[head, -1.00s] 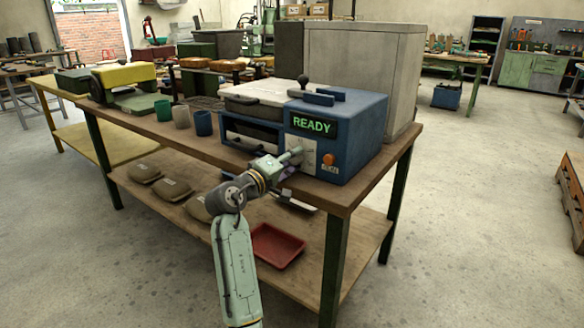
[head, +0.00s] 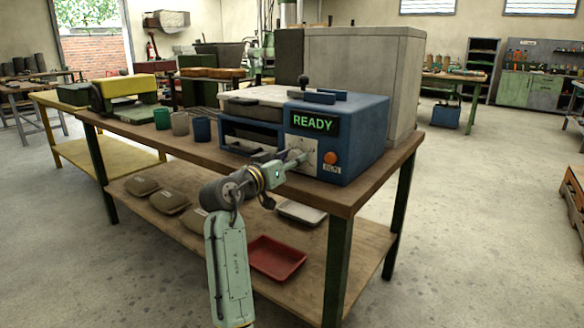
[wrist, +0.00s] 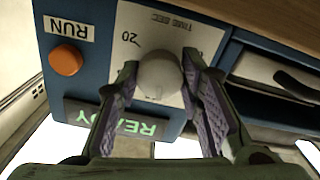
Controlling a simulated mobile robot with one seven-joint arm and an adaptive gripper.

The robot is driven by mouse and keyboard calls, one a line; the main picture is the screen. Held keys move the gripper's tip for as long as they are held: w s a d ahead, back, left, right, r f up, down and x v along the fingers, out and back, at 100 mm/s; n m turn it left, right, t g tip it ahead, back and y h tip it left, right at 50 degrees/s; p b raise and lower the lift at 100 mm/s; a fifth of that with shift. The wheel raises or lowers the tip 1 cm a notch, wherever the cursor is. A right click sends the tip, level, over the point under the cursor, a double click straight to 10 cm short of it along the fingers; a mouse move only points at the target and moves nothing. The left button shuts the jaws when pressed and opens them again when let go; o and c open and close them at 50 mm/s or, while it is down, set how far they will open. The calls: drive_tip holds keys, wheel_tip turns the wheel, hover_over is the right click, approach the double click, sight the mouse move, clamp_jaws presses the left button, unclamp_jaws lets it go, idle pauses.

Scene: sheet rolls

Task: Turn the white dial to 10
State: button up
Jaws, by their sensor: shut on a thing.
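The white dial (wrist: 158,76) is a pale round knob on the white panel of the blue machine (head: 362,118). In the wrist view, which looks upside down, the fingers of my gripper (wrist: 160,66) stand on both sides of the dial and are shut on it. In the head view my gripper (head: 292,160) reaches the white panel (head: 302,146) and hides most of the dial. A green READY display (head: 313,123) is lit above it.
An orange RUN button (head: 330,158) sits close beside the dial panel. Cups (head: 202,129) stand left of the machine on the wooden bench (head: 175,146). A red tray (head: 275,258) and a white tray (head: 301,212) lie on the lower shelf. The floor at right is open.

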drive_tip(key=shift+m+b, duration=0.5)
drive_tip(key=shift+m, duration=0.5)
drive_tip(key=o, duration=1.2)
drive_tip(key=shift+c, duration=0.2)
drive_tip(key=v, duration=1.2)
